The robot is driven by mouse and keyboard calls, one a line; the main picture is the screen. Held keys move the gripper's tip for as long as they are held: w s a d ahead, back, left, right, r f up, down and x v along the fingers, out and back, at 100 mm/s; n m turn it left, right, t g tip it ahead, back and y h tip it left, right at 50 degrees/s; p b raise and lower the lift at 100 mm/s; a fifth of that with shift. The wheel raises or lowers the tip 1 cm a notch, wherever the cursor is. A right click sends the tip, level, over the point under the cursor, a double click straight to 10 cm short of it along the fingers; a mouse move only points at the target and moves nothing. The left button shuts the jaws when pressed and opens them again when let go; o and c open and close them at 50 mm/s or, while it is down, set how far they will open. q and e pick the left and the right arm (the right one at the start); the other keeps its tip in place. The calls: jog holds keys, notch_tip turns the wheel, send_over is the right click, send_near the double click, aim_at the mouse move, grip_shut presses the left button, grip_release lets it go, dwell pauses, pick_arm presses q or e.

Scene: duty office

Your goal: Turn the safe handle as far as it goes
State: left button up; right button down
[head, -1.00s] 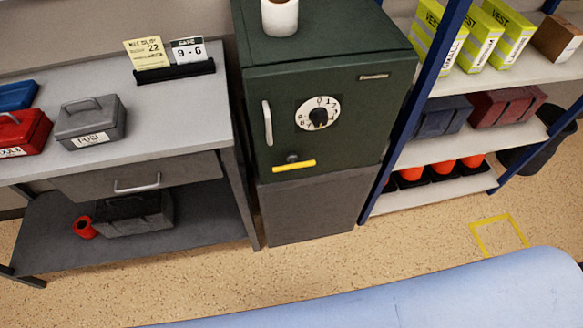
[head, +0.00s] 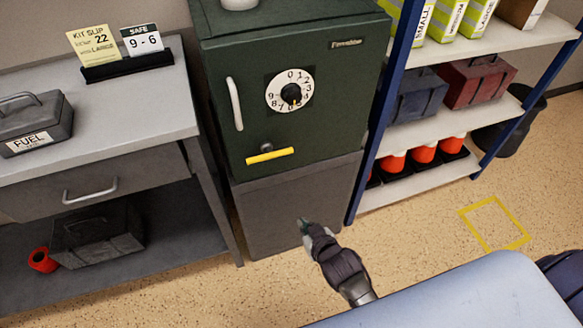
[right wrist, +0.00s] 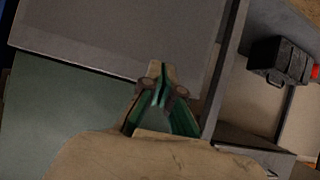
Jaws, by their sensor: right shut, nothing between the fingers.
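The dark green safe (head: 300,55) stands on a grey base cabinet. Its yellow handle (head: 270,155) lies nearly level on the lower door, its right end tilted slightly up. A white numbered dial (head: 289,92) with a black knob sits above it, and a pale vertical pull (head: 235,104) is at the door's left. My right gripper (head: 304,222) is shut and empty, in front of the base cabinet, below and right of the handle and apart from it. In the right wrist view the gripper's closed fingers (right wrist: 162,85) show, but the handle does not. My left gripper is not in view.
A sign reading SAFE 9-6 (head: 141,39) and a yellow kit slip (head: 95,44) stand on the grey desk (head: 150,110) at left. The base cabinet (head: 295,190) is under the safe. A blue-framed shelf (head: 435,118) stands close on the right.

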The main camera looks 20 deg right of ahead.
aim_at(294, 150)
pick_arm(q)
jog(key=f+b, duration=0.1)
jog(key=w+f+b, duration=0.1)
jog(key=b, duration=0.1)
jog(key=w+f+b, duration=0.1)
jog(key=b, duration=0.1)
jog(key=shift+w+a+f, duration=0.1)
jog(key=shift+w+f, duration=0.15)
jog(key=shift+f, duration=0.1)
pick_arm(e)
notch_tip(294, 150, up, 22)
jog(key=w+m+t, duration=0.1)
jog(key=t, duration=0.4)
jog(key=shift+d+f+t+h, duration=0.2)
jog(key=shift+d+t+h, duration=0.1)
jog(key=shift+d+t, duration=0.15)
